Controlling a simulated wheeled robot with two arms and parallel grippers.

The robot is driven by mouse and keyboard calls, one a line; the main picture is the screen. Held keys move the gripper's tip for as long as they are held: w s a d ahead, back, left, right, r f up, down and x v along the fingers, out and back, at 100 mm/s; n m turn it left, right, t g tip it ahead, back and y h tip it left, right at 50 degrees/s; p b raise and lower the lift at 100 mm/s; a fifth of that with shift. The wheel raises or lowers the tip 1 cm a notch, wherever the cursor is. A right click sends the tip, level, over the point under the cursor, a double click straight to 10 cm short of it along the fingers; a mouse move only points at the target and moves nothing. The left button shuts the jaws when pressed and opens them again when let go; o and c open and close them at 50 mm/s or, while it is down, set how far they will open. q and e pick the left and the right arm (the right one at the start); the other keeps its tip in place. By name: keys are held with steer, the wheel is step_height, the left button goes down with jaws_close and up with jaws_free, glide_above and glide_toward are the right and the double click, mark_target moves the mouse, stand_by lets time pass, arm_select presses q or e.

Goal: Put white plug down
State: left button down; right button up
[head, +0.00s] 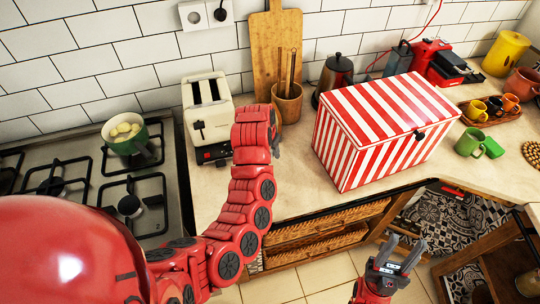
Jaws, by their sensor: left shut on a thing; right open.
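My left arm reaches up over the counter (295,190). Its gripper (277,132) is at the front of the wooden utensil pot, to the right of the toaster. It is mostly hidden by my own wrist, and its fingers show only as a dark edge. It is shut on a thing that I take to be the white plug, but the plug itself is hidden. I cannot tell whether it touches the counter. My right gripper (403,246) is open and empty, low in front of the counter's lower shelves.
A white toaster (208,115) stands left of my wrist, with a stove and green pot (127,146) further left. A wooden pot (288,106) and a red-striped box (380,130) stand to the right. A wall socket (192,17) is above. Bare counter lies before the box.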

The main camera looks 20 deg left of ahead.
arm_select(q)
steer(key=shift+w+a+f, duration=0.1)
steer(key=shift+w+a, duration=0.05)
steer(key=shift+w, duration=0.1)
step_height(320, 180, down, 2)
steer(key=shift+s+f+p, duration=0.1)
steer(key=shift+f+p, duration=0.1)
steer(key=shift+p, duration=0.85)
steer(key=shift+f, duration=0.95)
steer(key=shift+c, duration=2.1)
jaws_free()
